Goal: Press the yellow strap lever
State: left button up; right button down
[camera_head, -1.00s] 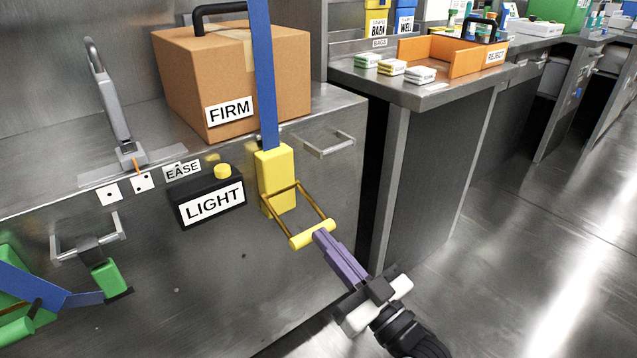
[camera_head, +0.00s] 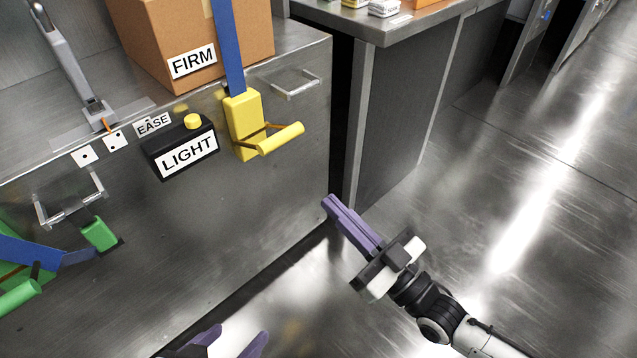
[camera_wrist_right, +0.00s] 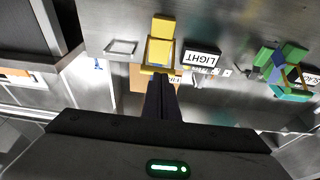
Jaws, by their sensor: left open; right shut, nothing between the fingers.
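The yellow strap lever (camera_head: 280,139) sticks out from its yellow buckle body (camera_head: 243,124) on the cabinet front, below a blue strap (camera_head: 229,45). It also shows in the right wrist view (camera_wrist_right: 152,71), just beyond my finger tips. My right gripper (camera_head: 328,201) is shut and empty, with purple fingers pointing up and left. In the head view it is below and right of the lever, apart from it. My left gripper (camera_head: 232,340) is open at the bottom edge of the head view, its purple fingers spread and empty.
A black box marked LIGHT (camera_head: 180,147) with a yellow button sits left of the buckle. A cardboard box marked FIRM (camera_head: 190,40) stands on the cabinet top. Metal handles (camera_head: 296,84) stick out nearby. A green buckle (camera_head: 99,234) is at the left.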

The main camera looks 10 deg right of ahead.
jog(key=shift+v, duration=0.95)
dwell(0.5)
